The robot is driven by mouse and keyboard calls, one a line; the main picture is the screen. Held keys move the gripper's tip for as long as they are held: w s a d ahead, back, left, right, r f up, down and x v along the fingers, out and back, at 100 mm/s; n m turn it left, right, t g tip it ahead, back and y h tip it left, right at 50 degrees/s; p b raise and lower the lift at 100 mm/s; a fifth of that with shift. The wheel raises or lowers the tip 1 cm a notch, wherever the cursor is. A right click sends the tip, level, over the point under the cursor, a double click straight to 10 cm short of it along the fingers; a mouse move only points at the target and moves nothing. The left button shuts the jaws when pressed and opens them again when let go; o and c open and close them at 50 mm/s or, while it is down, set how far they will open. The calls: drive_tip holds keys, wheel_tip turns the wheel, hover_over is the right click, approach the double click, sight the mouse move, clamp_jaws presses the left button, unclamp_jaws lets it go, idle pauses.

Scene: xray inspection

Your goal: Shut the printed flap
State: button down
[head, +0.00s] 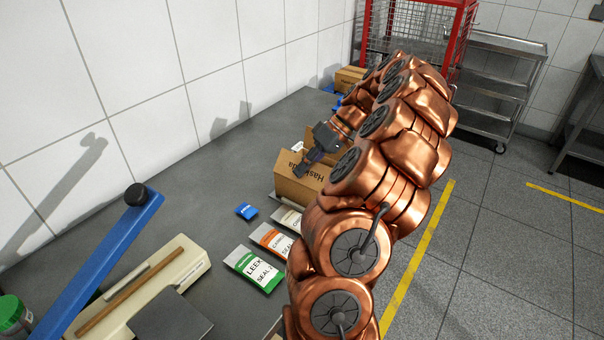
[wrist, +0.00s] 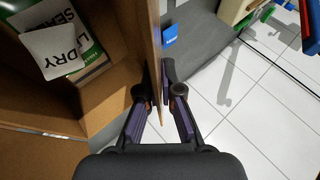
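The cardboard box (head: 315,135) stands on the grey table, mostly hidden behind my arm. Its printed flap (head: 291,187) bears dark lettering and faces the table's left part. In the wrist view the flap (wrist: 155,35) stands up nearly edge-on, beside the open box interior. My gripper (head: 302,172) is at the flap's upper edge. In the wrist view my gripper (wrist: 159,85) has one finger on the inner side and one on the outer side, close against the cardboard. Inside the box lies a white and green packet (wrist: 75,50).
Seal packets (head: 255,268) and a small blue item (head: 246,211) lie on the table (head: 190,225) near the box. A white tiled wall borders the table.

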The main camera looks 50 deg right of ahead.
drive_tip(key=shift+d+f+y+b, duration=0.3)
drive_tip(key=shift+y+b, duration=0.1)
drive_tip(key=shift+y, duration=0.5)
drive_tip(key=shift+m, duration=0.3)
drive_tip(key=c, duration=1.8)
unclamp_jaws()
drive_tip(key=shift+c, duration=0.2)
drive_tip(key=o, duration=0.5)
drive_tip(key=shift+a+r, duration=0.15)
drive_tip(key=shift+r, duration=0.05)
